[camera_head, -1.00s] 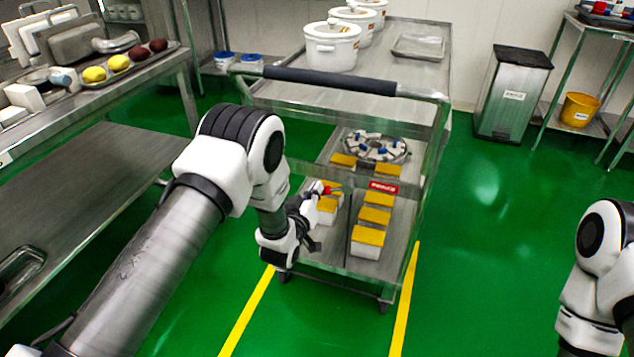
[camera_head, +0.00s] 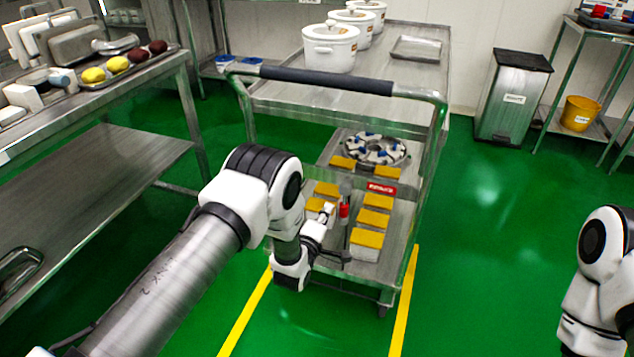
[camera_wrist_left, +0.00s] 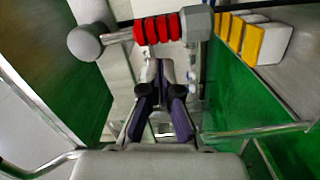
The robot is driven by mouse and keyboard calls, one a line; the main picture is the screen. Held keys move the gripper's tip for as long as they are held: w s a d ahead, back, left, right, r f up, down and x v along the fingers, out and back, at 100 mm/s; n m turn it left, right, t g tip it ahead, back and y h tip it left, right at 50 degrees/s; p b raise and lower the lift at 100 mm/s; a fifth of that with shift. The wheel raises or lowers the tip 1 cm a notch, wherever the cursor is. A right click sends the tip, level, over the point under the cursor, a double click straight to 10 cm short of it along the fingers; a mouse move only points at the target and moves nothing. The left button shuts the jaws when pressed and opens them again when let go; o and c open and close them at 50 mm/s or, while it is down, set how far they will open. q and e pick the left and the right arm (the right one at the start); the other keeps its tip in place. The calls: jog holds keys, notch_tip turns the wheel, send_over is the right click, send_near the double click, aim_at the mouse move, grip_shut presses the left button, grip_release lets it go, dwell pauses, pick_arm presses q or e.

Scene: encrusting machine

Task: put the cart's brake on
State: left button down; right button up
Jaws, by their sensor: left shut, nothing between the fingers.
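The cart (camera_head: 395,225) stands ahead of me, with a dark push handle (camera_head: 328,81) across its near end. A red label (camera_head: 382,188) sits on its near side. A lever with a red grip (camera_head: 344,208) stands roughly upright near the label. In the left wrist view the ribbed red grip (camera_wrist_left: 157,28) lies between a grey ball end and a grey block. My left gripper (camera_head: 338,256) is shut and empty, low at the cart's near end. In the left wrist view its fingertips (camera_wrist_left: 160,66) point just below the grip; I cannot tell if they touch. My right gripper is out of view.
Yellow-topped boxes (camera_head: 370,218) and a round part (camera_head: 375,149) lie on the cart's lower shelf. White pots (camera_head: 330,46) stand on the table behind. A steel bench (camera_head: 95,150) is at left, a bin (camera_head: 512,97) at right. Green floor is clear right of the cart.

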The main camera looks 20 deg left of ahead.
pick_arm(q)
jog(key=shift+d+f+n, duration=0.35)
jog(key=shift+d+n, duration=0.35)
jog(key=shift+d, duration=0.05)
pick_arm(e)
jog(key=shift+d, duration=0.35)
pick_arm(q)
jog(key=shift+d, duration=0.1)
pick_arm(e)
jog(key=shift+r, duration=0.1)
